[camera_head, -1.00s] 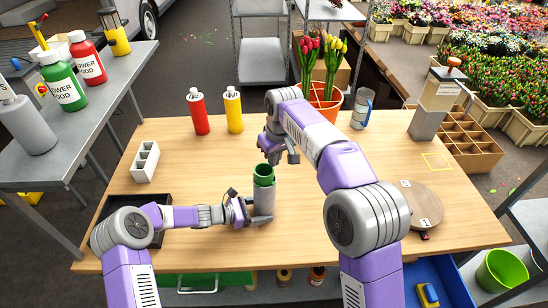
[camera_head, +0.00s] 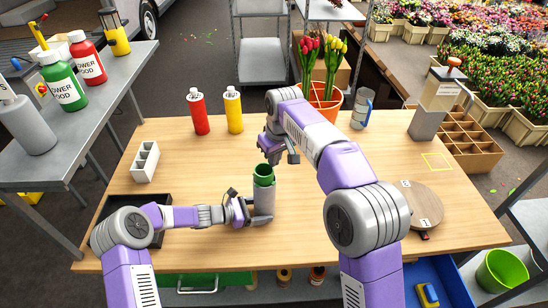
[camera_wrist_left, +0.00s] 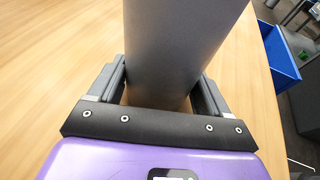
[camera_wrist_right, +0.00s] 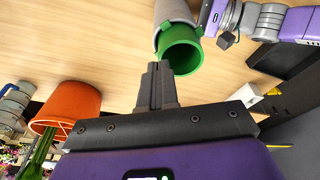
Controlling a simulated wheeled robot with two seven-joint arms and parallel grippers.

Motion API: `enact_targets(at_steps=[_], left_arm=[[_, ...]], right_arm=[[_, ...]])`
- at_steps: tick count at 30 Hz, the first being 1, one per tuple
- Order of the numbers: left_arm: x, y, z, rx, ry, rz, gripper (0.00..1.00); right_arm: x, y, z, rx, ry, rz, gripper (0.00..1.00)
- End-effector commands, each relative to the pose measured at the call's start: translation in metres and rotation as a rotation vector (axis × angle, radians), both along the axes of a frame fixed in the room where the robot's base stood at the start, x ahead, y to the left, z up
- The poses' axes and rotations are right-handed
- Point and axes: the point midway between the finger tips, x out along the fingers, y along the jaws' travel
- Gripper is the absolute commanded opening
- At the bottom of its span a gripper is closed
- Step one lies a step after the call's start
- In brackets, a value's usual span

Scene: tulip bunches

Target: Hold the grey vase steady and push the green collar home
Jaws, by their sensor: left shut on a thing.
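The grey vase (camera_head: 264,204) stands upright near the front of the table. The green collar (camera_head: 264,174) sits at its top and stands proud of the vase's rim. My left gripper (camera_head: 250,212) is shut on the vase's side; the left wrist view shows the grey wall (camera_wrist_left: 175,50) between its fingers. My right gripper (camera_head: 277,158) is above and just beside the collar. In the right wrist view its fingers (camera_wrist_right: 157,75) are together with nothing between them, and the collar's open green end (camera_wrist_right: 181,50) lies just beyond the fingertips.
A red bottle (camera_head: 198,112) and a yellow bottle (camera_head: 234,110) stand behind. An orange pot of tulips (camera_head: 324,101) is at the back. A white block with compartments (camera_head: 145,162) and a dark tray (camera_head: 160,222) lie left. A round board (camera_head: 422,205) lies right.

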Motion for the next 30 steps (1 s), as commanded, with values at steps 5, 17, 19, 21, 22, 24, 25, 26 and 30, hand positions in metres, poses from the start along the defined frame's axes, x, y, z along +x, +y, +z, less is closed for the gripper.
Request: enact_targets(at_steps=[5, 17, 19, 21, 22, 24, 25, 26, 30], left_arm=[[-0.001, 0.000, -0.002, 0.003, 0.002, 0.000, 0.54], [-0.001, 0.000, -0.002, 0.002, 0.002, -0.001, 0.54], [-0.001, 0.000, -0.002, 0.002, 0.002, -0.001, 0.54], [-0.001, 0.000, -0.002, 0.002, 0.002, -0.001, 0.54], [-0.001, 0.000, -0.002, 0.002, 0.002, -0.001, 0.54], [-0.001, 0.000, -0.002, 0.002, 0.002, -0.001, 0.54], [-0.001, 0.000, -0.002, 0.002, 0.002, -0.001, 0.54], [-0.001, 0.000, -0.002, 0.002, 0.002, -0.001, 0.54], [-0.001, 0.000, -0.001, 0.002, 0.002, -0.001, 0.54]], right_arm=[[0.000, 0.000, -0.001, 0.000, 0.000, 0.000, 0.00], [0.000, 0.000, -0.008, -0.001, 0.001, 0.000, 0.00], [0.000, 0.000, -0.009, 0.000, 0.000, 0.000, 0.00], [0.000, 0.000, -0.011, 0.000, 0.000, 0.000, 0.00], [0.000, 0.000, -0.011, -0.001, 0.001, 0.000, 0.00], [0.000, 0.000, -0.013, -0.001, 0.001, 0.000, 0.00], [0.000, 0.000, -0.013, -0.001, 0.001, 0.000, 0.00], [0.000, 0.000, -0.014, -0.001, 0.001, 0.000, 0.00], [0.000, 0.000, -0.015, -0.001, 0.001, 0.000, 0.00]])
